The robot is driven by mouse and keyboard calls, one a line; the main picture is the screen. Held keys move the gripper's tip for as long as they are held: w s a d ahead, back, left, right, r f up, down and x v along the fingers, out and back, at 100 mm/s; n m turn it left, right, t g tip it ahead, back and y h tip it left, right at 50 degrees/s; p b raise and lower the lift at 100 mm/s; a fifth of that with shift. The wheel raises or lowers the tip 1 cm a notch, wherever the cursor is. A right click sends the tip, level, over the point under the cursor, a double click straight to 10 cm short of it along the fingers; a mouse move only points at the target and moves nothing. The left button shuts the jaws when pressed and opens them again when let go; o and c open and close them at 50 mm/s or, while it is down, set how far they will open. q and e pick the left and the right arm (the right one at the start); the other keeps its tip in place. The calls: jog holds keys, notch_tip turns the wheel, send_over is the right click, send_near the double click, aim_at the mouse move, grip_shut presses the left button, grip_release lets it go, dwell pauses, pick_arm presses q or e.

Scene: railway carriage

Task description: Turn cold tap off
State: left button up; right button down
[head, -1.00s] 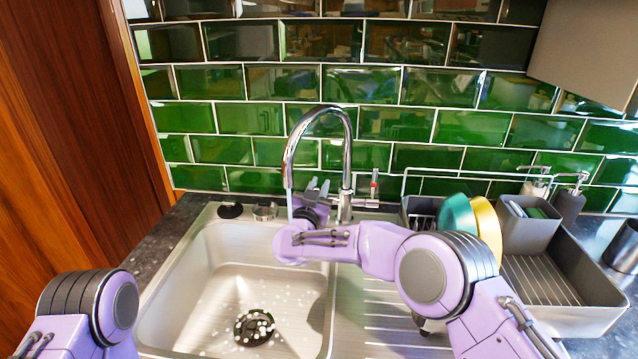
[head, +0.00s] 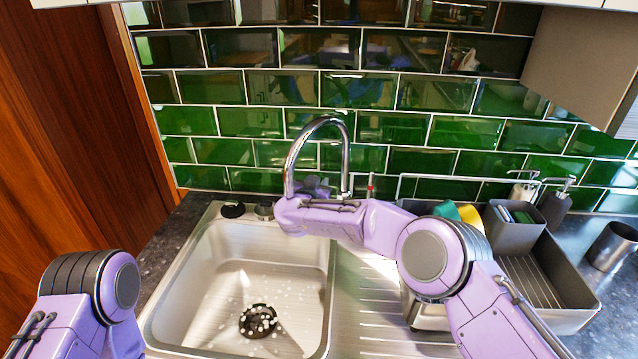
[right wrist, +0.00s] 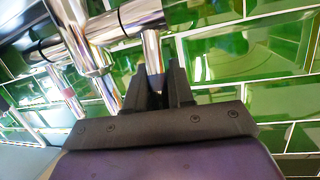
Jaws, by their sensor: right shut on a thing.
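The chrome tap (head: 345,150) has a tall curved spout that arches over the sink (head: 215,265). My right gripper (right wrist: 153,82) is shut on a chrome tap lever (right wrist: 152,48), whose end sits between the black fingers in the right wrist view. In the head view my right wrist hides most of this gripper and the lever, left of the tap's column. A second lever with a red mark (head: 371,184) stands right of the column. I cannot tell whether water runs from the spout. My left gripper is out of view.
A grey dish rack (head: 560,310) with a green and a yellow item stands on the right. A grey caddy (head: 515,235), soap bottles (head: 553,205) and a metal cup (head: 612,245) are near it. Green tiles (head: 250,120) close off the back. The sink bowl is open.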

jog(key=c, duration=1.1)
grip_release()
jog(key=shift+p+v, duration=3.05)
jog(key=shift+v, duration=0.65)
